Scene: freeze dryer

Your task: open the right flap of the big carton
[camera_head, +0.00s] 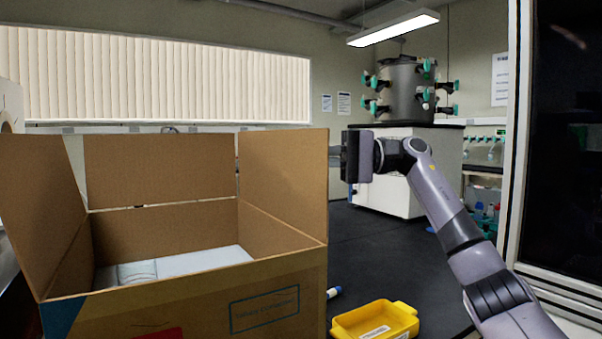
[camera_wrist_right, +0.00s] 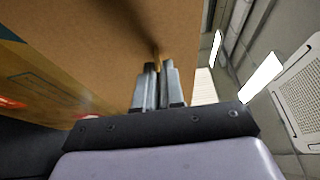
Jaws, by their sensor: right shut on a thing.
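The big brown carton (camera_head: 270,295) stands at the left front of the head view, its top open. Its right flap (camera_head: 283,185) stands up from the right side; the left flap (camera_head: 40,200) and back flap (camera_head: 160,168) are also raised. My right gripper (camera_head: 336,161) is at the outer edge of the right flap, coming from the right. In the wrist view its two fingers (camera_wrist_right: 158,72) are closed together against the brown flap (camera_wrist_right: 110,50), shut on it. The fingertips are partly hidden in the head view. My left gripper is not in view.
A steel drum with green valves (camera_head: 405,88) stands behind. A glass-fronted white frame (camera_head: 514,150) is at the right.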

